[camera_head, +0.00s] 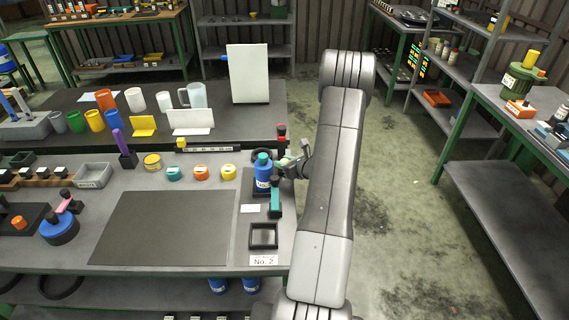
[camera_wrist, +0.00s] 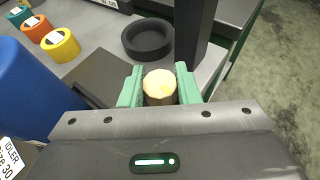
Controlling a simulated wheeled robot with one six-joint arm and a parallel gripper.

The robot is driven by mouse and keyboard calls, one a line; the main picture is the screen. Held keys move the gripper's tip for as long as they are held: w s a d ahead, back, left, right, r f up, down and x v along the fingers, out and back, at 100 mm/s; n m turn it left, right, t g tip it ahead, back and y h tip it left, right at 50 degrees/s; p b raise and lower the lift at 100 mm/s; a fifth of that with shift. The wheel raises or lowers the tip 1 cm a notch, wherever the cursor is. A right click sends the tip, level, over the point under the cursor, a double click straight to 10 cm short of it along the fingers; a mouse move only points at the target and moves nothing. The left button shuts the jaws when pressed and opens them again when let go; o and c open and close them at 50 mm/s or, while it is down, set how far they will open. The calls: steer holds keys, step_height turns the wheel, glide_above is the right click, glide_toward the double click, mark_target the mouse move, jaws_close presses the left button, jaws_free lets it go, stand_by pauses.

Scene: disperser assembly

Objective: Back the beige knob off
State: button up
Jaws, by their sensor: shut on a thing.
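The beige knob (camera_wrist: 160,84) sits between the two green fingers of my gripper (camera_wrist: 159,92) in the wrist view. The fingers press on it from both sides, and its round end faces the camera. A dark upright post (camera_wrist: 194,35) stands just beyond it. The knob is too small and covered there to make out.
A black ring (camera_wrist: 147,40) lies beyond the knob. Yellow, orange and teal labelled rolls (camera_head: 201,173) stand in a row left of the bottle. A dark mat (camera_head: 165,228) lies clear on the bench (camera_head: 110,180). Open floor lies right of my arm.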

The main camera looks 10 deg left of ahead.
steer(key=n+g+y+b, duration=0.1)
steer(key=n+g, duration=0.1)
steer(key=n+g+y+b, duration=0.1)
steer(key=n+g, duration=0.1)
steer(key=shift+f+n+g+y, duration=0.15)
steer(key=shift+n+g+y, duration=0.15)
steer(key=n+g+b, duration=0.2)
steer(key=n+g, duration=0.1)
steer(key=g, duration=0.1)
steer(key=shift+n+y, duration=0.3)
steer(key=shift+n, duration=0.1)
steer(key=n+g+b, duration=0.1)
steer(key=n+g, duration=0.2)
steer(key=g, duration=0.1)
steer(key=shift+h+b, duration=0.35)
steer(key=shift+h, duration=0.05)
steer(key=shift+s+n+g+h, duration=0.1)
steer(key=shift+n+g+h, duration=0.8)
steer(key=shift+n+g, duration=1.25)
steer(key=shift+r+h, duration=0.2)
steer(key=shift+h, duration=0.1)
steer(key=o, duration=1)
steer(key=shift+c, duration=0.2)
